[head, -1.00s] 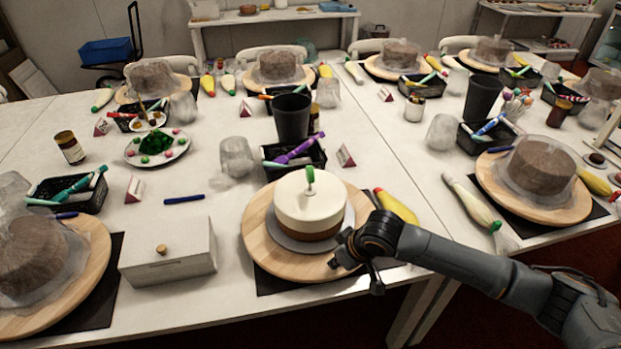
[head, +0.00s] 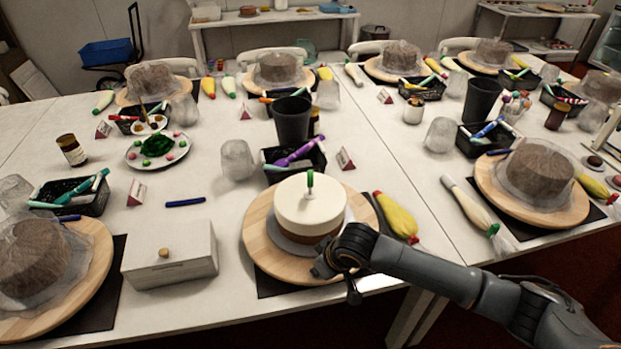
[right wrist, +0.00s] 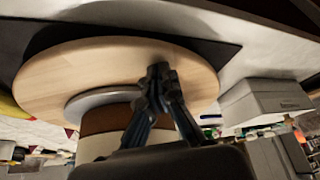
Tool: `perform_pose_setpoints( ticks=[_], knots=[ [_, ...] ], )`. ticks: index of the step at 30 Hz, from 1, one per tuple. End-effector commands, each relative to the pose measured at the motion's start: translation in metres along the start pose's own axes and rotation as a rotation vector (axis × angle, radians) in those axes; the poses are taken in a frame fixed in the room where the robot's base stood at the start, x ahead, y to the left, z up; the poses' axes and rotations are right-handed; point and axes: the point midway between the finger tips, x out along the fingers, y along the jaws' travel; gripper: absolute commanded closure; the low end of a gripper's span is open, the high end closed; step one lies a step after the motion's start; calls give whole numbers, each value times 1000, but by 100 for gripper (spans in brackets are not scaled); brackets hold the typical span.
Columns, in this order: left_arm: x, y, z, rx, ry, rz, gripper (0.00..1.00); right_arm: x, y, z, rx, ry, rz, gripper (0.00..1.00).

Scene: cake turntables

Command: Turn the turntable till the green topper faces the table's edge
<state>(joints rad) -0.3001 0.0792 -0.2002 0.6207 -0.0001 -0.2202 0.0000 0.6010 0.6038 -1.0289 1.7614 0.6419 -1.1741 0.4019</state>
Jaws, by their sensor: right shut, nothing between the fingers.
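The wooden turntable (head: 262,245) stands near the table's front edge on a dark mat. On it, a grey disc carries a cake (head: 300,210) with a white top and brown base. The small green topper (head: 310,181) stands upright on the cake. My right gripper (head: 324,266) is at the turntable's front, low over the rim, in front of the cake. In the right wrist view its closed fingertips (right wrist: 160,72) overlap the turntable's wooden surface (right wrist: 75,72); whether they touch it I cannot tell. Nothing is between them. My left gripper is out of view.
A white box (head: 170,258) stands left of the turntable. A yellow piping bag (head: 396,216) lies to its right. A black tray (head: 296,160) with a purple tool and a dark cup (head: 293,120) stand behind. A blue pen (head: 185,203) lies left.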

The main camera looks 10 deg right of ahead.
Motion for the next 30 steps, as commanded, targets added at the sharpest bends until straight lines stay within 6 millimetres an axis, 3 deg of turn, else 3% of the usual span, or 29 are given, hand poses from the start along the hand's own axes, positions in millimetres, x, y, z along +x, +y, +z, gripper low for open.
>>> perform_pose_setpoints(
  ticks=[5,17,30],
  knots=[
    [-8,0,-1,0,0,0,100,4,-16,-10,1,0,-1,100],
    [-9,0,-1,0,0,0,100,6,-20,-13,1,1,0,100],
    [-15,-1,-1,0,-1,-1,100,26,-54,-54,0,1,0,100]
  ],
)
